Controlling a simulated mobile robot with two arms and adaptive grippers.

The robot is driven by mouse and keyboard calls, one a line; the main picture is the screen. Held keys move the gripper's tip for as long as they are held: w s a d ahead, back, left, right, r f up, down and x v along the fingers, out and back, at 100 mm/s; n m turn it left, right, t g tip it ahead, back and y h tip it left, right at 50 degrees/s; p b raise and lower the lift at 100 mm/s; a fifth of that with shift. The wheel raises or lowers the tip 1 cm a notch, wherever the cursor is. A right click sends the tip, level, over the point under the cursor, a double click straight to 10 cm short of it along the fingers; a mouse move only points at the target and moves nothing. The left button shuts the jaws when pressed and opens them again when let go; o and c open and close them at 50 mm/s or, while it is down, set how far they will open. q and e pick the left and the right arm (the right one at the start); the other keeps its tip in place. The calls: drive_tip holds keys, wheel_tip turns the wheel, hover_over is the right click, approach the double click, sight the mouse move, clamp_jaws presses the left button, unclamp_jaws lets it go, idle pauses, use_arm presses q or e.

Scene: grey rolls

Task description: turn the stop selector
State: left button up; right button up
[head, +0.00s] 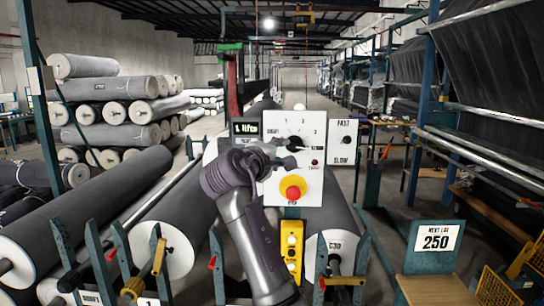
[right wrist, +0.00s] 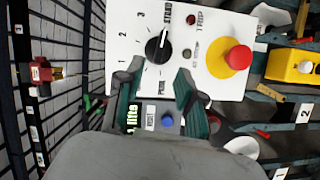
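The stop selector is a round black knob (head: 294,142) on a white control panel (head: 327,190), with numbers around it. My left gripper is out of view.
The panel also bears a red mushroom button on yellow (head: 293,188). A FAST/SLOW switch plate (head: 343,142) is at its right, and a lit display (head: 245,128) at its left. A yellow pendant box (head: 291,245) hangs below. Grey rolls (head: 95,215) lie on racks around.

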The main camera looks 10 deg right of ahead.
drive_tip(key=shift+v, duration=2.3)
